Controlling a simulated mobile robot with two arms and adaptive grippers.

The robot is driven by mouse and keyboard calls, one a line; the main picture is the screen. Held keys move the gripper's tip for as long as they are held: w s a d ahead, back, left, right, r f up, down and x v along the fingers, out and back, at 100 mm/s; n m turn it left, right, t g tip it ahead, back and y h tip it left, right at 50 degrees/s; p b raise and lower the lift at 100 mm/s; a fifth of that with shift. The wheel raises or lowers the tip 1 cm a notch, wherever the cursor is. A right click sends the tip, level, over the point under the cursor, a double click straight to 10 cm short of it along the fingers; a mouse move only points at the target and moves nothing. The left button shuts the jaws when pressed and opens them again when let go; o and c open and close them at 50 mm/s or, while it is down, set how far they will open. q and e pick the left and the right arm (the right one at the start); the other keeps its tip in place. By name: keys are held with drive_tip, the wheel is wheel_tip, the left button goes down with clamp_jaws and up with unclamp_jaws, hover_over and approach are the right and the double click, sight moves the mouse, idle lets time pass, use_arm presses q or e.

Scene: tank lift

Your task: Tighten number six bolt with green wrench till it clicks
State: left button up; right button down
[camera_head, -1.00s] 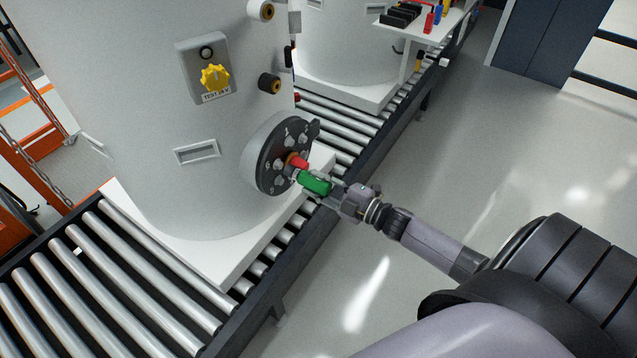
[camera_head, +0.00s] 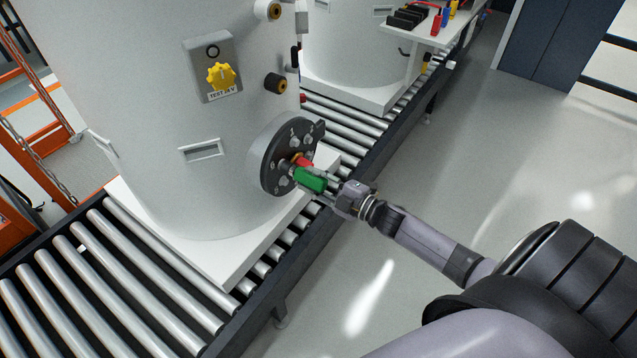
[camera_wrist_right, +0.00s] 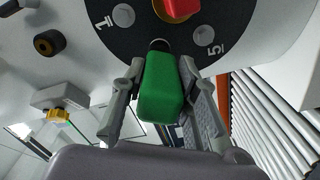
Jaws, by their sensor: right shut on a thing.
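The dark round flange (camera_head: 270,160) sits on the side of the white tank (camera_head: 190,110), with several bolts and white numbers around a red centre part (camera_head: 304,160). The green wrench (camera_head: 310,180) is between the fingers of my right gripper (camera_head: 328,189), which is shut on it. In the right wrist view the green wrench (camera_wrist_right: 161,92) points at the flange between the numbers 1 (camera_wrist_right: 103,23) and 5 (camera_wrist_right: 212,50). Its dark tip covers the bolt place there, so I cannot tell whether it is seated on a bolt. My left gripper is not in view.
The tank stands on a white pallet (camera_head: 222,262) on a roller conveyor (camera_head: 125,285). A yellow knob (camera_head: 221,76) sits on the tank above the flange. A second tank and a small tool shelf (camera_head: 447,38) are behind. The floor at right is clear.

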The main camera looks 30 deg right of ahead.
drive_tip(key=shift+w+a, duration=0.1)
drive_tip(key=shift+w, duration=0.2)
drive_tip(key=m+p, duration=0.1)
drive_tip(key=m, duration=0.1)
drive_tip(key=m+p, duration=0.1)
drive_tip(key=m, duration=0.1)
drive_tip(key=shift+r, duration=0.3)
drive_tip(key=m+p, duration=0.1)
drive_tip(key=m, duration=0.5)
drive_tip(key=shift+a+f, duration=0.1)
drive_tip(key=m+p, duration=0.1)
drive_tip(key=m, duration=0.4)
drive_tip(key=shift+f, duration=0.1)
drive_tip(key=m, duration=0.7)
drive_tip(key=shift+a+f, duration=0.1)
drive_tip(key=shift+a, duration=0.05)
